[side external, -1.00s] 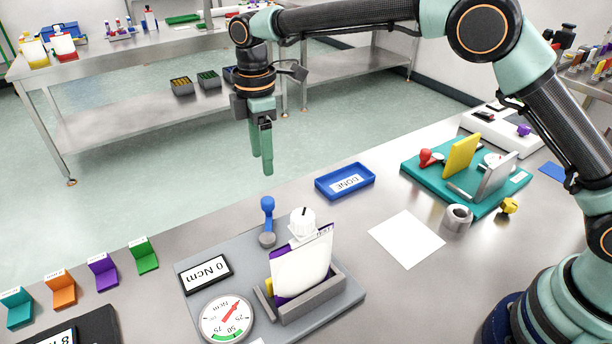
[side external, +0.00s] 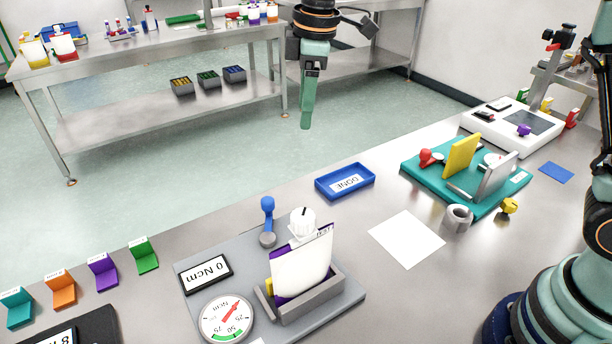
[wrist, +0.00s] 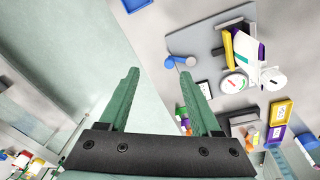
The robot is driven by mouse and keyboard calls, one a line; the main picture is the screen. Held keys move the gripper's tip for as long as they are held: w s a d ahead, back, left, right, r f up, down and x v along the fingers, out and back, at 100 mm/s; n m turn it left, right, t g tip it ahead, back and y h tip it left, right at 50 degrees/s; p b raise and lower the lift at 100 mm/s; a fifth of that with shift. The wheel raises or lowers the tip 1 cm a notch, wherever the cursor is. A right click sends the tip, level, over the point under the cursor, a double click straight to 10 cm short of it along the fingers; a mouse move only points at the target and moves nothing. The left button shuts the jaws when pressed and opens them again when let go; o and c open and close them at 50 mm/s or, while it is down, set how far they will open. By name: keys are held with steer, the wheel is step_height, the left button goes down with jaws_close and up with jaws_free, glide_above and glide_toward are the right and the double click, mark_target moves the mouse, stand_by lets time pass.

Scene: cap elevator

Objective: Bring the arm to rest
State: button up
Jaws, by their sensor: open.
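My gripper (side external: 307,122) hangs with its green fingers pointing down, high and beyond the bench's far edge in the side view. It is empty and apart from everything. In the wrist view my gripper (wrist: 163,80) shows its two fingers spread with a gap between them. Most of my arm above the gripper is out of the side view; its base stands at the lower right.
On the bench (side external: 385,285) are a grey fixture (side external: 222,262) with a dial gauge (side external: 227,318), a blue DONE tray (side external: 345,181), a white sheet (side external: 406,239) and a teal fixture (side external: 425,170). Colored stands (side external: 102,272) line the left. Open floor lies below my gripper.

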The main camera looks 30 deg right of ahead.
steer(key=s+d+r+m+t, duration=0.2)
steer(key=s+d+r+m, duration=0.3)
steer(key=s+d, duration=0.45)
steer(key=s+d+f+m+t, duration=0.2)
steer(key=s+d+f+m, duration=0.3)
steer(key=s+m, duration=0.2)
steer(key=shift+s+d+f, duration=0.2)
steer(key=shift+s+d, duration=0.15)
steer(key=shift+s, duration=0.3)
steer(key=shift+o, duration=0.4)
steer(key=shift+a+r, duration=0.1)
